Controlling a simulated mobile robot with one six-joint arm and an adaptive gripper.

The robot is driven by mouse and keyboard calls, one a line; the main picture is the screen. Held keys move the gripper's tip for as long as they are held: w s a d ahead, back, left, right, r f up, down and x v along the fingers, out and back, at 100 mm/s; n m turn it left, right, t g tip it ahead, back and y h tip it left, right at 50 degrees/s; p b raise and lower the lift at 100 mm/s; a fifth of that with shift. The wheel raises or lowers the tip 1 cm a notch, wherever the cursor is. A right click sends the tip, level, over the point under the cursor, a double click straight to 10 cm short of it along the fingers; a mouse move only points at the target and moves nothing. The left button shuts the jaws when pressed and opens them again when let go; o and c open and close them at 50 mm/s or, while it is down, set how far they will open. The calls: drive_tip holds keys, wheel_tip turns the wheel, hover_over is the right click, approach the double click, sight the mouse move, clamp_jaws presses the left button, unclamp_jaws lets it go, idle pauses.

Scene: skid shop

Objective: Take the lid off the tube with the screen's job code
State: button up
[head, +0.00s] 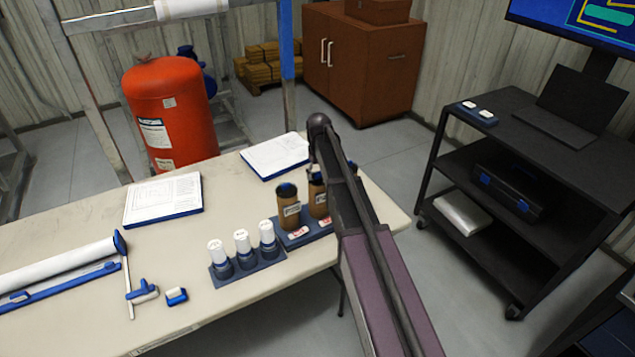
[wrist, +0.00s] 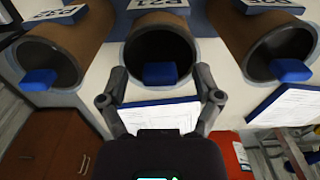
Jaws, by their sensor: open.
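Brown tubes with dark ends and blue tabs stand in a blue holder (head: 297,240) at the table's right end. The left tube (head: 287,214) and a second tube (head: 317,200) show in the head view; my arm hides most of the area behind. In the wrist view, three tubes show: left (wrist: 88,40), middle with blue tab (wrist: 160,73), and right (wrist: 235,25). Their code labels are inverted and partly cut off; I cannot read them surely. My gripper (wrist: 160,88) is open and empty, its fingers either side of the middle tab, seemingly apart from it. The screen (head: 585,22) is cut off; no job code shows.
A rack (head: 250,270) of white-topped bottles stands left of the tubes. Clipboards (head: 163,199) lie behind. A roll (head: 60,264) and small blue tools lie at left. A black cart (head: 490,150) stands right, across a floor gap.

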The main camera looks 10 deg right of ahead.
idle(0.6)
drive_tip(key=c, duration=1)
